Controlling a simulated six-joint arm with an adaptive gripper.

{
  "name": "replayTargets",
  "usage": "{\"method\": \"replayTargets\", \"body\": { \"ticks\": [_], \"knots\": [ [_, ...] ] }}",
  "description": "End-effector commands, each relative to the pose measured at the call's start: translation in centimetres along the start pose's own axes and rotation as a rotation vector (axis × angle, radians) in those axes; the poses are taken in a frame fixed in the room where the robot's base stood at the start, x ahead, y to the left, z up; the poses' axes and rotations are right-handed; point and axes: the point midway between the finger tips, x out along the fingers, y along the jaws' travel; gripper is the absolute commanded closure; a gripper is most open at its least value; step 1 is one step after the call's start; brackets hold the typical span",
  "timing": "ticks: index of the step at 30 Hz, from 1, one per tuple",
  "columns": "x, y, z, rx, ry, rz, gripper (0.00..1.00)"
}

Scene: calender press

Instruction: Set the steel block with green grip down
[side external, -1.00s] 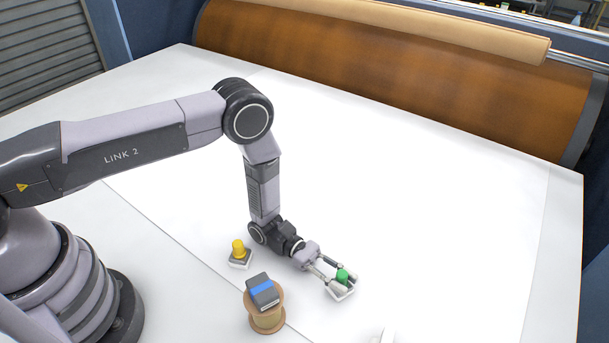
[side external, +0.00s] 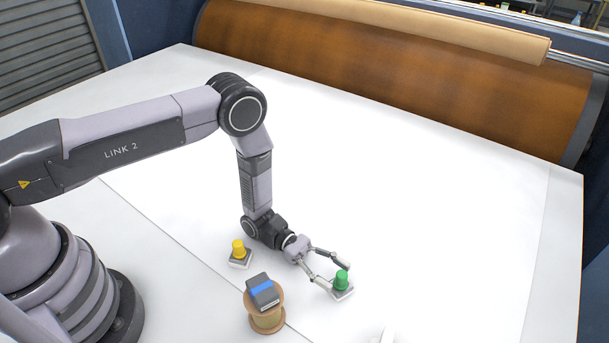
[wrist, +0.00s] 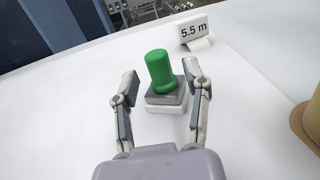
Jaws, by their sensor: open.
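The steel block with green grip (side external: 341,284) stands upright on the white sheet, its green knob on top. In the wrist view the block (wrist: 166,98) sits just beyond and between the fingertips, with gaps on both sides. My gripper (side external: 340,276) is open and empty, its fingers spread apart. In the wrist view my gripper (wrist: 160,85) shows both fingers clear of the green knob. The block's base appears to rest flat on the sheet.
A similar block with a yellow grip (side external: 239,252) stands left of my gripper. A spool (side external: 266,318) carries a dark, blue-banded object (side external: 263,290) in front. A "5.5 m" sign (wrist: 194,32) stands beyond the green-gripped block. The white sheet (side external: 430,200) is clear behind and right.

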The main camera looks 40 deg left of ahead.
Motion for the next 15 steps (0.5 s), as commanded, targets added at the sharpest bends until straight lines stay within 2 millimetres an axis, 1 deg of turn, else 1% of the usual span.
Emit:
{"method": "replayTargets", "body": {
  "ticks": [1,3,9,12,15],
  "knots": [
    [-1.3,0.1,0.0,-0.002,0.000,0.006,0.53],
    [-2.9,0.2,0.0,0.000,0.000,0.008,0.53],
    [-7.1,0.1,0.0,0.000,0.000,0.005,0.53],
    [-8.5,0.1,0.0,0.000,0.000,0.005,0.53],
    [-9.4,0.1,0.0,0.001,0.000,0.002,0.53]
  ]
}}
